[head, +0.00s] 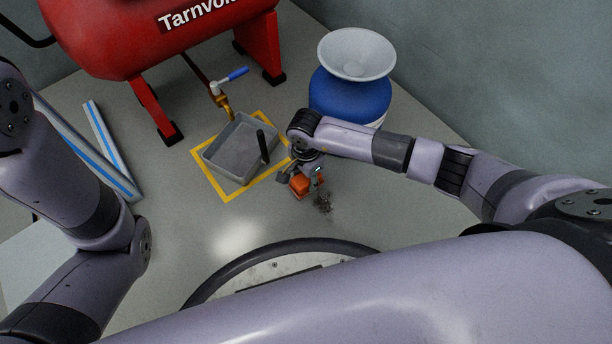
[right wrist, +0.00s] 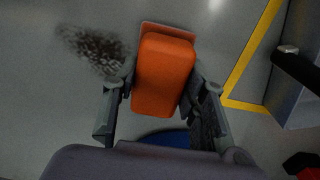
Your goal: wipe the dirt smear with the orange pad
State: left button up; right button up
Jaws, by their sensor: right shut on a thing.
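The orange pad (head: 299,186) is held by my right gripper (head: 301,178) just beside the dirt smear. In the right wrist view the pad (right wrist: 165,75) sits between the two fingers, which are shut on it. The dirt smear (head: 322,202) is a dark, speckled patch on the grey floor, to the right of the pad in the head view. In the right wrist view the smear (right wrist: 92,48) lies left of the pad, partly near the left finger. I cannot tell whether the pad touches the floor. My left arm shows in the head view, but its gripper does not.
A grey tray (head: 213,158) with a dark handle stands inside a yellow floor outline (head: 232,196). Behind it are a red tank (head: 120,45) and a brass valve with a blue lever (head: 234,75). A blue container with a white funnel (head: 356,55) stands behind my right arm.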

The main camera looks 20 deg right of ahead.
jog(key=shift+f+b, duration=0.4)
jog(key=shift+f, duration=0.15)
jog(key=shift+s+r, duration=0.1)
dwell(0.3)
